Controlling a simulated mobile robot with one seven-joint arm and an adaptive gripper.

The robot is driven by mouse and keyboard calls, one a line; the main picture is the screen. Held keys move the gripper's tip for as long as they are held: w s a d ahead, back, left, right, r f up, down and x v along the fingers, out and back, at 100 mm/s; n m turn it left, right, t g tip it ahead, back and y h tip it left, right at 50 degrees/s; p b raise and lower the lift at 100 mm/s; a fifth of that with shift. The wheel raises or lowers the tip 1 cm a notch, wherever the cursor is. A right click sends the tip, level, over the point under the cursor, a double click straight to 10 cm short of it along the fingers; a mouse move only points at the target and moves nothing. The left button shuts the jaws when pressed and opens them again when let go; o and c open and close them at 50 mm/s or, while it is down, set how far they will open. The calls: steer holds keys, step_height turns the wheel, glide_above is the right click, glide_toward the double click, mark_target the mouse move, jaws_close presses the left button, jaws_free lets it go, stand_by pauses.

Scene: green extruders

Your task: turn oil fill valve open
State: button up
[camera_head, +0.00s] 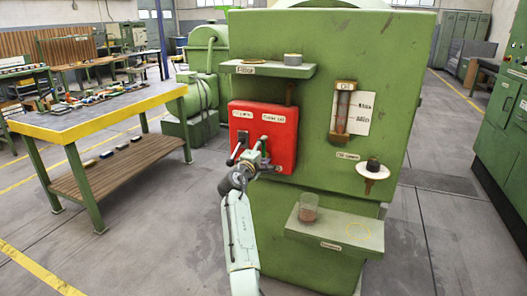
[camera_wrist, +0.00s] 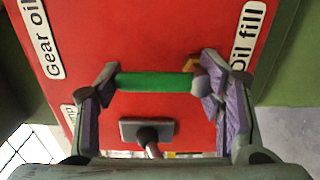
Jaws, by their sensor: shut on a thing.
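The red valve box (camera_head: 277,121) is on the front of the green machine in the head view. In the wrist view its red face (camera_wrist: 150,35) fills the background, with an "Oil fill" label (camera_wrist: 247,35) at the upper right and a "Gear oil" label (camera_wrist: 42,35) at the upper left. A green bar-shaped valve handle (camera_wrist: 150,82) spans between my fingers. My gripper (camera_wrist: 158,80) is shut on this handle, one finger at each end. In the head view my gripper (camera_head: 256,160) is against the lower box, hiding part of it and the handle.
A grey switch plate with a knob (camera_wrist: 148,131) is just below the handle in the wrist view. A cluttered workbench (camera_head: 100,115) stands left.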

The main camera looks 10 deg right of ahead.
steer(key=shift+a+r, duration=0.1)
steer(key=o, duration=1.7)
steer(key=v, duration=1.2)
